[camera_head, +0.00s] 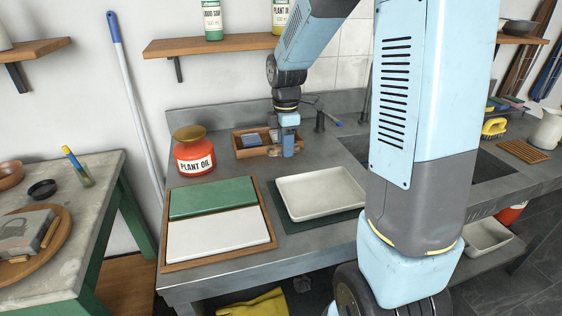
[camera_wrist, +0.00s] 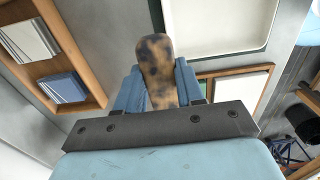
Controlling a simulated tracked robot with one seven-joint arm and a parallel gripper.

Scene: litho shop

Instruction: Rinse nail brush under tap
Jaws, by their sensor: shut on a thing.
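My gripper (camera_head: 288,150) is low over the counter at the right end of a small wooden tray (camera_head: 240,148). In the wrist view its fingers (camera_wrist: 160,92) are shut on the nail brush (camera_wrist: 155,62), a rounded, brown, wooden-looking piece with dark stains. Its bristles are hidden, and I cannot tell whether it touches the counter. The dark metal tap (camera_head: 320,118) stands behind and right of my gripper; a blue-tipped lever shows beside it. The sink (camera_head: 487,168) is at the right, partly hidden by my arm.
A white tray (camera_head: 318,192) lies in front of my gripper, with green and white slabs (camera_head: 215,235) front left. A red plant oil tin (camera_head: 194,155) stands left of the wooden tray, which holds grey and blue blocks. A yellow brush (camera_head: 494,127) is beyond the sink.

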